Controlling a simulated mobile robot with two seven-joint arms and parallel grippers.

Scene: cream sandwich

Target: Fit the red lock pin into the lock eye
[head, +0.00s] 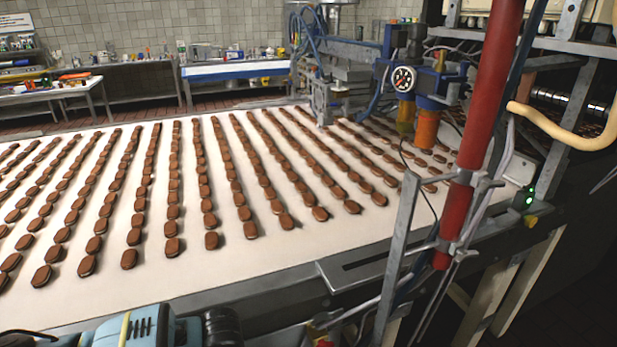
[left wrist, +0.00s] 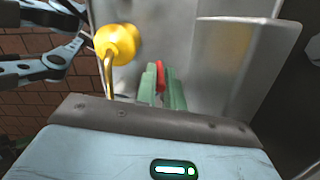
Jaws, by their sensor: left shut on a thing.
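My left gripper (left wrist: 161,84) shows in the left wrist view, with its green fingertips shut on the small red lock pin (left wrist: 160,77). I cannot make out the lock eye for certain. In the head view only my light blue left arm shows at the bottom left; its fingertips are hidden.
A wide white conveyor (head: 230,262) carries rows of brown biscuits. A red vertical tube (head: 480,120) with grey brackets stands at the right. A machine with a gauge (head: 404,79) is over the belt. A raised metal plate (left wrist: 240,60) stands right of the fingers in the wrist view.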

